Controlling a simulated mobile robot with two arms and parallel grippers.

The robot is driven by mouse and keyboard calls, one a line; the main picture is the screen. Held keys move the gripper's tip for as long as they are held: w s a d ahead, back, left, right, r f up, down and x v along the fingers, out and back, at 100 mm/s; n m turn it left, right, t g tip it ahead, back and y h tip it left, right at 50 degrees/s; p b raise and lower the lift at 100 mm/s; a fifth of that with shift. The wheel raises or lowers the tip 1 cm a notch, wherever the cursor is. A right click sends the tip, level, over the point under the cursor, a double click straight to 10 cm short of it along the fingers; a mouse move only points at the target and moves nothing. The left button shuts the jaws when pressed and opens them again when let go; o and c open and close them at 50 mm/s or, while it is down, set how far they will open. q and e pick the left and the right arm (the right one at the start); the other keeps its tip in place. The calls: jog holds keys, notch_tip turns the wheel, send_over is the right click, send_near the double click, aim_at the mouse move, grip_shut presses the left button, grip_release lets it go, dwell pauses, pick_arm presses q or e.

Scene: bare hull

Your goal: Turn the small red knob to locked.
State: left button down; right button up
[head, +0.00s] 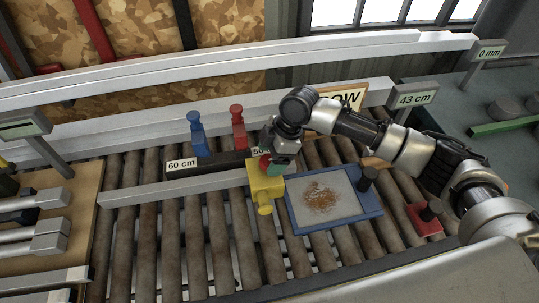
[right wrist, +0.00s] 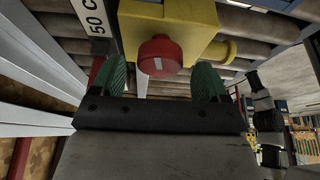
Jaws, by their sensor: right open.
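The small red knob (right wrist: 160,54) sticks out of a yellow box (right wrist: 190,17) and has a small pale mark on its face. In the head view the yellow box (head: 265,190) sits on the rollers, and the knob (head: 265,160) is partly hidden behind my gripper. My right gripper (head: 277,166) is over the box. In the right wrist view its green fingers (right wrist: 161,80) are apart, one to each side of the knob, with nothing held. I cannot tell whether they reach around the knob or touch it. My left gripper is not in view.
A blue-rimmed tray (head: 296,213) with brown bits lies right of the box. A red block (head: 424,222) with a black handle is farther right. A blue clamp (head: 197,135) and a red clamp (head: 238,130) stand behind. A wooden board (head: 60,215) is at left.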

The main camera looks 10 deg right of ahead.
jog(key=shift+a+f, duration=0.2)
jog(key=shift+f, duration=0.3)
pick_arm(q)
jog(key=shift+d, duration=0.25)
pick_arm(e)
jog(key=c, duration=0.9)
jog(key=m+p, duration=0.2)
jog(key=p, duration=0.1)
jog(key=shift+s+r+t, duration=0.1)
jog(key=shift+r+t, duration=0.1)
jog(key=shift+t, duration=0.2)
jog(key=shift+c, duration=0.2)
jog(key=shift+f+m+p, duration=0.15)
jog(key=shift+m+p, duration=0.3)
jog(key=shift+m, duration=0.05)
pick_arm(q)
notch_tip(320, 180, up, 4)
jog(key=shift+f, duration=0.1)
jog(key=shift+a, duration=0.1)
pick_arm(e)
jog(key=o, duration=0.9)
